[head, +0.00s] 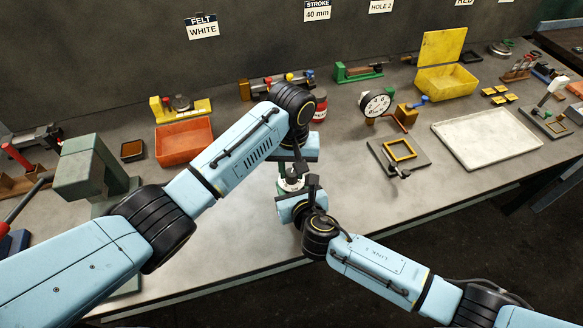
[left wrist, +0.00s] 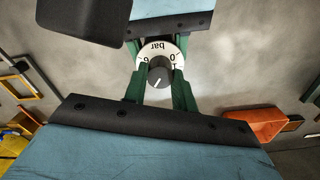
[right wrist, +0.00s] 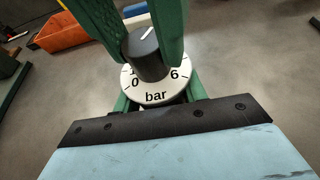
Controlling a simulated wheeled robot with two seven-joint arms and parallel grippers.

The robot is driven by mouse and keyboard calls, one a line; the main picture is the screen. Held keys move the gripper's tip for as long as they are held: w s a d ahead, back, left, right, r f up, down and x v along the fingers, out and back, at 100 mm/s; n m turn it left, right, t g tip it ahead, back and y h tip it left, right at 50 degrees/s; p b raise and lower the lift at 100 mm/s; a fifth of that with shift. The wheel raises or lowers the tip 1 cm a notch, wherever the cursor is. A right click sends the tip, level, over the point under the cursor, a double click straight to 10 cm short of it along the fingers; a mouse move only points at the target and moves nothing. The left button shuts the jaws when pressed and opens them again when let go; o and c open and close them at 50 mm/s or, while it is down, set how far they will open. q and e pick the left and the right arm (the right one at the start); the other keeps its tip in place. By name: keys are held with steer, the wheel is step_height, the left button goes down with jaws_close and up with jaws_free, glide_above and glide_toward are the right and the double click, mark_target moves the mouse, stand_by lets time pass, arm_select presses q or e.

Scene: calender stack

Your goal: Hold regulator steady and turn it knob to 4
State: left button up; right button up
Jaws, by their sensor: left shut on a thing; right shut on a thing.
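The regulator (head: 291,184) stands between my two grippers on the grey bench, mostly hidden in the head view. Its white dial (right wrist: 152,94) reads "bar", with 0, 1 and 6 visible. My left gripper (left wrist: 160,78) is shut on the dark grey knob (left wrist: 158,76) from above. My right gripper (right wrist: 152,103) is shut on the regulator body below the dial, from the near side. The knob's white pointer (right wrist: 147,33) points away from "bar", slightly toward the 6 side. The number it points at is hidden by the left fingers and knob.
An orange tray (head: 184,142) and a green block-shaped machine (head: 84,170) stand left. A dial gauge (head: 376,104), a small framed fixture (head: 400,150) and a white tray (head: 487,138) stand right. Open bench surrounds the regulator; its front edge is close.

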mark_target(291, 172)
arm_select(q)
steer(key=shift+r+m, duration=0.1)
steer(key=shift+m, duration=0.4)
steer(key=o, duration=1)
step_height(291, 172, up, 12)
stand_by(0.4)
arm_select(e)
steer(key=o, duration=1.4)
